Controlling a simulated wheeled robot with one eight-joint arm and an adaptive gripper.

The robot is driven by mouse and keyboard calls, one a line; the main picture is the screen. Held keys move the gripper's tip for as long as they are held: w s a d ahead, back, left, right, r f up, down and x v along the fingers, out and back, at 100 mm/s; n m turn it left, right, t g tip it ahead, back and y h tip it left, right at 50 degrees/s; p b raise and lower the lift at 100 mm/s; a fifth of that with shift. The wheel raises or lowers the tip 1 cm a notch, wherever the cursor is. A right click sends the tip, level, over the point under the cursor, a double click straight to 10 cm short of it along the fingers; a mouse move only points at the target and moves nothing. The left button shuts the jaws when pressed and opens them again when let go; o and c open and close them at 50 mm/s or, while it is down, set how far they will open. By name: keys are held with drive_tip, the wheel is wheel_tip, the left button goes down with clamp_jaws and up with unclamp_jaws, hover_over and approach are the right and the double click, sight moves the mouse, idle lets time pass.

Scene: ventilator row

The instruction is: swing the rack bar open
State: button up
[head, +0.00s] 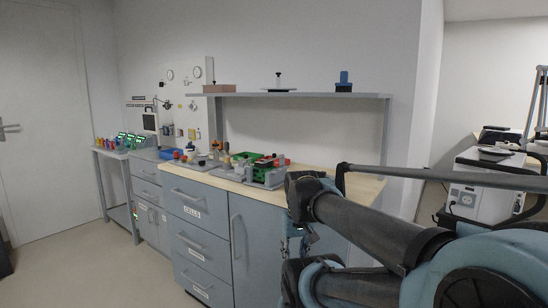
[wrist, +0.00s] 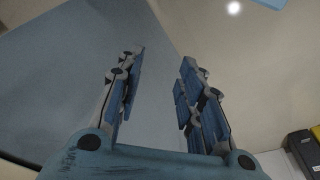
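A long grey bar (head: 440,176), which looks like the rack bar, runs across the right of the head view. Its far end is a dark upright piece by the worktop's right end; its near end leaves the picture at the right edge. I cannot tell its mount or whether it is latched. In the wrist view my gripper (wrist: 162,62) is open, its two blue-padded fingers apart with nothing between them. The bar is not recognisable in the wrist view. In the head view my arm passes below the bar and largely hides the gripper, so their gap is unclear.
A grey cabinet (head: 201,234) with a wooden worktop carries trays and small parts under a shelf (head: 300,95). A white wheeled machine (head: 478,195) stands behind the bar at right. A dark case (wrist: 304,150) shows in the wrist view.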

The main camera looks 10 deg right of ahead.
drive_tip(key=w+r+m+g, duration=0.1)
drive_tip(key=w+r, duration=0.9)
drive_tip(key=r, duration=0.3)
drive_tip(key=w+r+m, duration=0.2)
drive_tip(key=w+r, duration=0.7)
drive_tip(key=r, duration=0.5)
wheel_tip(320, 180, up, 15)
drive_tip(key=m+g, duration=0.1)
drive_tip(key=m, duration=0.1)
hover_over(274, 156)
drive_tip(key=f, duration=1.1)
drive_tip(key=w+f, duration=0.1)
drive_tip(key=f, duration=0.5)
drive_tip(key=shift+d+f, duration=0.1)
drive_tip(key=shift+f, duration=0.25)
clamp_jaws()
